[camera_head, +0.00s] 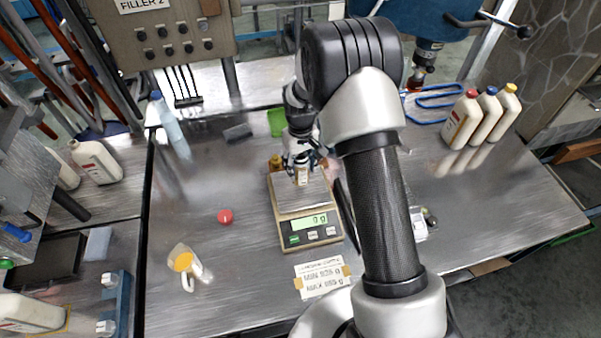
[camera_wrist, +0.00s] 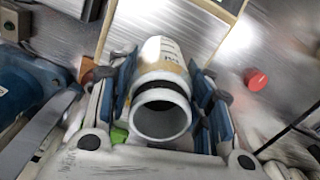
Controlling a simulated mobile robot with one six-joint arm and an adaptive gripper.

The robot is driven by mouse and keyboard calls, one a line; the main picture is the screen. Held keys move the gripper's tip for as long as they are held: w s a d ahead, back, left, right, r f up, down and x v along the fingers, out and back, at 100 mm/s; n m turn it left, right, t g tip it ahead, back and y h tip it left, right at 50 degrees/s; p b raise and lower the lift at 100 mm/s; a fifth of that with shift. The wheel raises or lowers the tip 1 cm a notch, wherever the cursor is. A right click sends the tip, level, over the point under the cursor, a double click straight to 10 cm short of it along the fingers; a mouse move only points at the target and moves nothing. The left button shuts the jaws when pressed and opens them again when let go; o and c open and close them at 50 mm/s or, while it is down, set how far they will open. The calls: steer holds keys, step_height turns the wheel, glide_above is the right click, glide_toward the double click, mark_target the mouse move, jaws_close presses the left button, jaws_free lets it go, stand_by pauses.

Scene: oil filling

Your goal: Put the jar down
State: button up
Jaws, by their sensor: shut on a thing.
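The jar is a small whitish open-mouthed container (camera_wrist: 160,118) with a label. In the wrist view it sits between the blue-lined fingers of my gripper (camera_wrist: 168,95), its open mouth towards the camera. In the head view my gripper (camera_head: 302,160) is shut on the jar (camera_head: 302,175) over the scale (camera_head: 290,200). The scale's display reads 0 g. I cannot tell whether the jar's base touches the pan.
A red cap (camera_head: 225,216) lies left of the scale. A label card (camera_head: 322,277) lies before the scale. Three bottles (camera_head: 483,118) stand at the right. The table between cap and scale is clear.

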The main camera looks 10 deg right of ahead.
mark_target(300, 173)
steer(key=shift+f, duration=1.85)
steer(key=shift+f+b, duration=0.1)
steer(key=shift+b, duration=0.2)
steer(key=o, duration=1.1)
